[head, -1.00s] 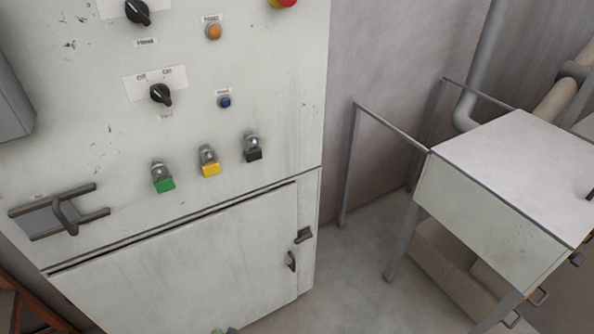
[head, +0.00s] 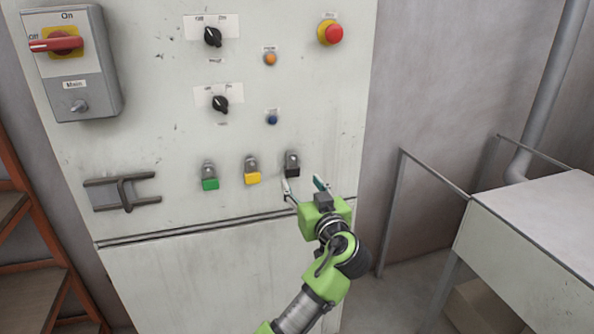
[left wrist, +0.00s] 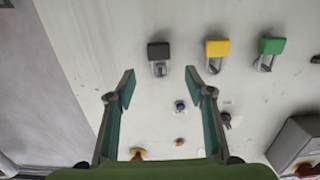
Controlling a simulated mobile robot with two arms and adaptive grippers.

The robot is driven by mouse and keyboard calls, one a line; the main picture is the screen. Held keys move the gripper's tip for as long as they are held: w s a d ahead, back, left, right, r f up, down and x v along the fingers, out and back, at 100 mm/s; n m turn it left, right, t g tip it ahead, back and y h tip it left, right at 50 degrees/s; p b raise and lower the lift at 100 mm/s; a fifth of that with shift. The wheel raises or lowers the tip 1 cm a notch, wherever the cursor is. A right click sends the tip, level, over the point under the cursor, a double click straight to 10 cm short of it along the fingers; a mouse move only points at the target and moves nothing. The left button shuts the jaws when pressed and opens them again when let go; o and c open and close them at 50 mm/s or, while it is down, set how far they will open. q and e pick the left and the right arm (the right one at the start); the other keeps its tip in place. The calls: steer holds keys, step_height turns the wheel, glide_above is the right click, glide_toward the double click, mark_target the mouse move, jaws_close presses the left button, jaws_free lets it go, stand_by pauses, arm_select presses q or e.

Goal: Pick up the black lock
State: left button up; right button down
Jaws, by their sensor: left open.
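The black lock (head: 292,171) hangs on the cabinet front at the right end of a row of three locks. It also shows in the left wrist view (left wrist: 158,50), just beyond the fingertips. My left gripper (head: 302,184) is open and empty, its fingertips close below and to the right of the black lock in the head view. In the left wrist view, my left gripper (left wrist: 161,84) has its two fingers spread wide, with the black lock ahead of the gap between them. Contact with the lock is not visible. My right gripper is not in view.
A yellow lock (head: 252,178) and a green lock (head: 210,184) hang to the left of the black one. Knobs and buttons sit above. A grey handle (head: 124,191) juts out at left. A white-topped metal unit (head: 545,215) stands at right.

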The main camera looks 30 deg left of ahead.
mark_target(293, 169)
arm_select(q)
steer(key=x, duration=0.3)
steer(key=shift+w+a+p, duration=0.3)
steer(key=shift+p, duration=0.05)
steer(key=p+x, duration=0.1)
steer(key=x, duration=0.3)
steer(key=shift+w+a+r+p, duration=0.1)
steer(key=shift+w+r+p, duration=0.05)
steer(key=shift+p, duration=0.25)
steer(key=shift+w+a, duration=0.2)
steer(key=shift+a, duration=0.05)
steer(key=c, duration=1.2)
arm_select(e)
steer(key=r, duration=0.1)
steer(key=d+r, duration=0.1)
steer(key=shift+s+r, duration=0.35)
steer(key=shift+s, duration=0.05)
